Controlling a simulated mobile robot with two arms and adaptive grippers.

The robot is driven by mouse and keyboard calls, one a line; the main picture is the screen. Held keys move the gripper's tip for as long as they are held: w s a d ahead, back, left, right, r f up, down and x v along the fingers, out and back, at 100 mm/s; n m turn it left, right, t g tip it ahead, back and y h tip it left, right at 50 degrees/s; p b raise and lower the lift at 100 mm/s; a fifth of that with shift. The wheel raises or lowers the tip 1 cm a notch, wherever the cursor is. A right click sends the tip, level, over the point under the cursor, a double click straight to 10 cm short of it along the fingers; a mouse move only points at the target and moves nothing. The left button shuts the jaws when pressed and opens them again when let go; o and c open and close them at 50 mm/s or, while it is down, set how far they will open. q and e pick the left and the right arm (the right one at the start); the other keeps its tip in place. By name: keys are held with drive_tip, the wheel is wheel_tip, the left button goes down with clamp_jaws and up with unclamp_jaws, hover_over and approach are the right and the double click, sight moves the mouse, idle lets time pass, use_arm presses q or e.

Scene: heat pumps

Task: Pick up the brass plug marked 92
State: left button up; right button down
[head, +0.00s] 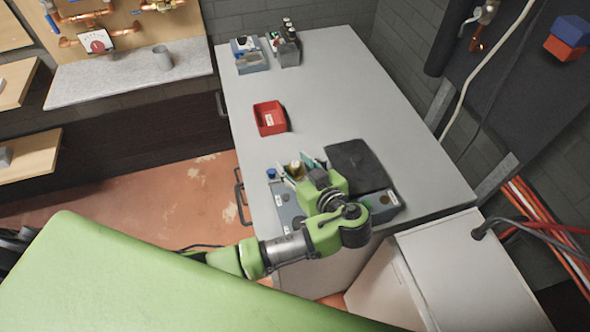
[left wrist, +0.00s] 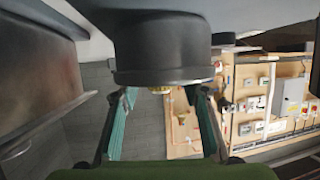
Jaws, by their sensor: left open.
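A brass piece (head: 296,168) shows at the near part of the grey worktop, beside the left gripper's fingers. No marking can be read on it, so I cannot tell whether it is the plug marked 92. My left gripper (head: 303,164) is open, with teal finger pads, low over the worktop by the brass piece. In the left wrist view the two fingers (left wrist: 162,105) stand apart, and a small brass bit shows between them under a dark round body. My gripper and wrist hide part of what lies below. My right gripper is out of view.
Grey labelled blocks (head: 283,200) and a blue-topped piece (head: 271,174) lie around my gripper. A black square pad (head: 358,164) is just right. A red bin (head: 269,118) and grey bins (head: 249,58) stand farther back. The worktop (head: 330,90) between is clear.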

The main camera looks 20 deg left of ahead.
use_arm(q)
drive_tip(key=shift+s+r, duration=0.1)
clamp_jaws()
